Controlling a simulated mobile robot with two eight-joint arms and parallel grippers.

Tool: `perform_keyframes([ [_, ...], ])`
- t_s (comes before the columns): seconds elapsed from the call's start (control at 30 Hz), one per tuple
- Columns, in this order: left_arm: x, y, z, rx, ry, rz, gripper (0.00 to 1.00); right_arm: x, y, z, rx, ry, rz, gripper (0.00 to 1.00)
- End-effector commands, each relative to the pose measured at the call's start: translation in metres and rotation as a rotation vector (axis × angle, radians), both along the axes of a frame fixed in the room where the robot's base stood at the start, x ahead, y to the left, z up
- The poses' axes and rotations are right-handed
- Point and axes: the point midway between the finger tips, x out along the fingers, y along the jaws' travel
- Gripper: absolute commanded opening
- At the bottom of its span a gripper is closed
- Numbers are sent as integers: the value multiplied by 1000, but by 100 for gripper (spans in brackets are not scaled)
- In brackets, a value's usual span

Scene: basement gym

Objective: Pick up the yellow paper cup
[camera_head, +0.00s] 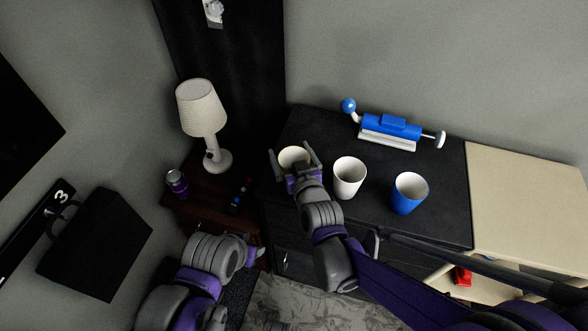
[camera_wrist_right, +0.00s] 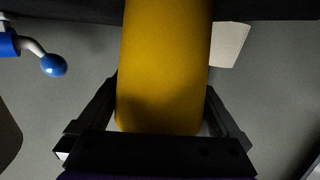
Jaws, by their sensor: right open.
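The yellow paper cup (camera_head: 293,152) stands on the black cabinet top, at its left end. In the head view mostly its pale rim and inside show. My right gripper (camera_head: 291,160) is open, with one finger on each side of the cup. In the right wrist view the yellow wall of the cup (camera_wrist_right: 165,65) fills the space between the fingers. I cannot tell whether the fingers touch it. My left gripper (camera_head: 255,254) is low at the bottom centre, mostly hidden behind its own arm; its jaws cannot be made out.
A white cup (camera_head: 349,178) stands close to the right of my right gripper, and a blue cup (camera_head: 409,193) farther right. A blue and white device (camera_head: 391,131) lies behind them. A lamp (camera_head: 204,120) and a purple can (camera_head: 177,184) stand on the small brown table at left.

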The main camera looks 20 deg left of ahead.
Motion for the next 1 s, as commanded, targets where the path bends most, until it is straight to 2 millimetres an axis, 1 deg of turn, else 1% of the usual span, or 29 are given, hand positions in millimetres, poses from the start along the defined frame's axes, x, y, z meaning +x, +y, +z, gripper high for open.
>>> perform_keyframes([
  [0.1, 0, 0, 0, 0, 0, 0, 50, 0, 0, 0, 0, 0, 0, 100],
  [0.13, 0, 0, 0, 0, 0, 0, 50, 0, 0, 0, 0, 0, 0, 96],
  [0.27, 0, 0, 0, 0, 0, 0, 50, 0, 0, 0, 0, 0, 0, 73],
  [0.3, 0, 0, 0, 0, 0, 0, 50, 0, 0, 0, 0, 0, 0, 66],
  [0.37, 0, 0, 0, 0, 0, 0, 50, 0, 0, 0, 0, 0, 0, 55],
  [0.4, 0, 0, 0, 0, 0, 0, 50, 0, 0, 0, 0, 0, 0, 48],
  [0.47, 0, 0, 0, 0, 0, 0, 50, 0, 0, 0, 0, 0, 0, 37],
  [0.5, 0, 0, 0, 0, 0, 0, 50, 0, 0, 0, 0, 0, 0, 34],
  [0.67, 0, 0, 0, 0, 0, 0, 50, 0, 0, 0, 0, 0, 0, 34],
  [0.77, 0, 0, 2, 0, -1, 0, 50, 0, 0, 5, 0, 0, 0, 34],
  [0.87, 1, 0, 6, 0, -2, 0, 50, -1, 0, 19, -2, -1, 0, 34],
  [1.0, 3, 0, 16, 0, -6, 0, 50, -1, 0, 49, -1, -2, 0, 34],
])
